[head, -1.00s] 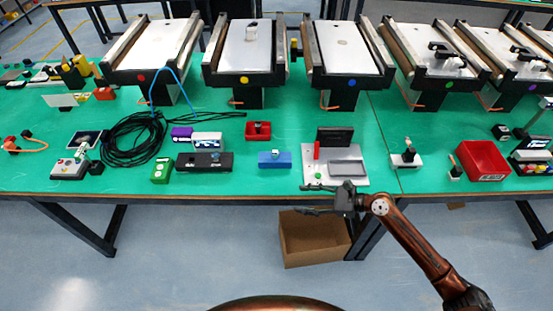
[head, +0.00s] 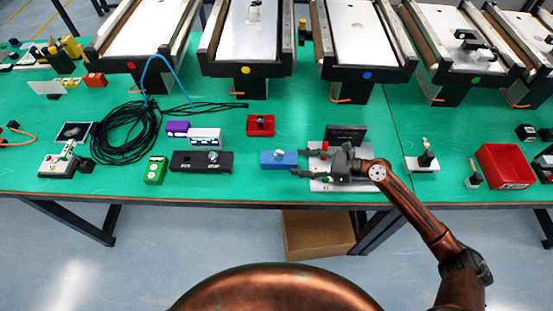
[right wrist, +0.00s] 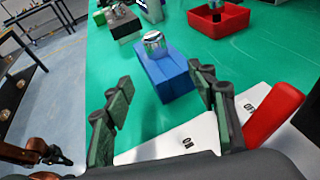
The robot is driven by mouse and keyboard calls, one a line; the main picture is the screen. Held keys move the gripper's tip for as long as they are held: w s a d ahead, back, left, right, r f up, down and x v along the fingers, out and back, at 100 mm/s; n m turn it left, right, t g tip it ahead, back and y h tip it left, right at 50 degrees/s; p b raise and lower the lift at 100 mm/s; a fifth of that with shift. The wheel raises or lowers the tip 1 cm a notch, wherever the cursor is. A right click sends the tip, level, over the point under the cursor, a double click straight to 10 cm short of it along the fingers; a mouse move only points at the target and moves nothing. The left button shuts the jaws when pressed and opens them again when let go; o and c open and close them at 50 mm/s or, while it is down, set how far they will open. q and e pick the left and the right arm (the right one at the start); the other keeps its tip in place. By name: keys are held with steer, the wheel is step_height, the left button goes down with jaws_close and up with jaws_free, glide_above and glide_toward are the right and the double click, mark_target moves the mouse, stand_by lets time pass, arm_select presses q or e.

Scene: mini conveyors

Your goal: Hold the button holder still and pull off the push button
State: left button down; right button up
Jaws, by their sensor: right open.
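A blue block (head: 288,160), seemingly the button holder, lies near the table's front edge. A silver round push button (head: 278,155) sits on it. In the right wrist view the blue block (right wrist: 168,78) and the shiny button (right wrist: 153,42) are just ahead of my right gripper (right wrist: 161,80). In the head view my right gripper (head: 304,163) comes from the right, its fingers open, empty and pointing left at the block, with a small gap. My left gripper (right wrist: 50,153) seems to show small at the lower left of the right wrist view; its fingers are unclear.
A grey switch panel (head: 350,186) with a red lever (right wrist: 272,112) lies under my right gripper. A red holder (head: 260,126) stands behind the blue block, a black box (head: 200,167) to its left. A red bin (head: 504,166) is far right. Conveyors line the back.

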mark_target(292, 161)
steer(key=x, duration=0.2)
steer(key=b+x, duration=0.1)
steer(key=shift+w+a+f, duration=0.1)
steer(key=shift+a+f, duration=0.2)
steer(key=shift+f, duration=0.05)
steer(key=p+x, duration=0.1)
steer(key=x, duration=0.2)
steer(key=shift+a+r+p, duration=0.15)
steer(key=shift+a+p, duration=0.1)
steer(key=shift+p, duration=0.05)
steer(key=shift+w+a, duration=0.15)
steer(key=shift+a, duration=0.05)
arm_select(q)
steer(key=shift+w+r, duration=0.15)
steer(key=shift+w, duration=0.45)
arm_select(e)
jaws_close()
steer(key=c, duration=1.3)
jaws_free()
arm_select(q)
steer(key=shift+s, duration=0.1)
arm_select(e)
steer(key=o, duration=1.5)
steer(key=shift+c, duration=0.2)
arm_select(q)
steer(key=c, duration=2.7)
jaws_free()
steer(key=shift+c, duration=0.2)
